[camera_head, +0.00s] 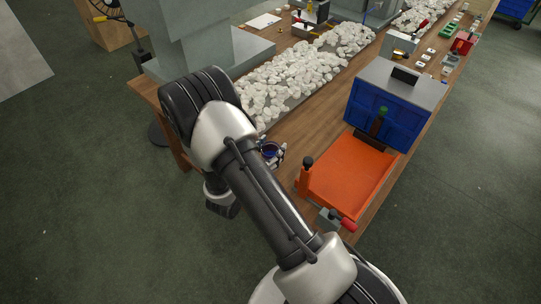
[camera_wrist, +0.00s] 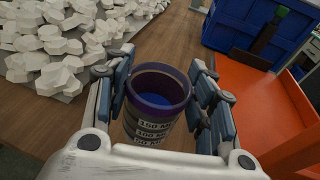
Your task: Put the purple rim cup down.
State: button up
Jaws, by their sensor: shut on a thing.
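The purple rim cup (camera_wrist: 158,103) is a dark cup with a purple rim, a blue inside and white labels with volume marks. In the wrist view it stands upright between the two jaws of my gripper (camera_wrist: 165,92), which are shut on it. In the head view the cup (camera_head: 269,149) is small and partly hidden by my arm and gripper (camera_head: 271,154). It is near the table's left edge, left of the orange tray. The cup's base is hidden, so I cannot tell whether it touches the table.
The wooden table (camera_head: 318,118) has bare wood around the cup. White chunks (camera_head: 290,75) cover a strip behind it. An orange tray (camera_head: 345,175) with upright posts lies to the right, and a blue box (camera_head: 385,110) with a grey top stands behind the tray.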

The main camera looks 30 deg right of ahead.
jog(key=shift+f, duration=1.15)
jog(key=shift+f, duration=0.15)
jog(key=o, duration=1.2)
jog(key=shift+o, duration=0.2)
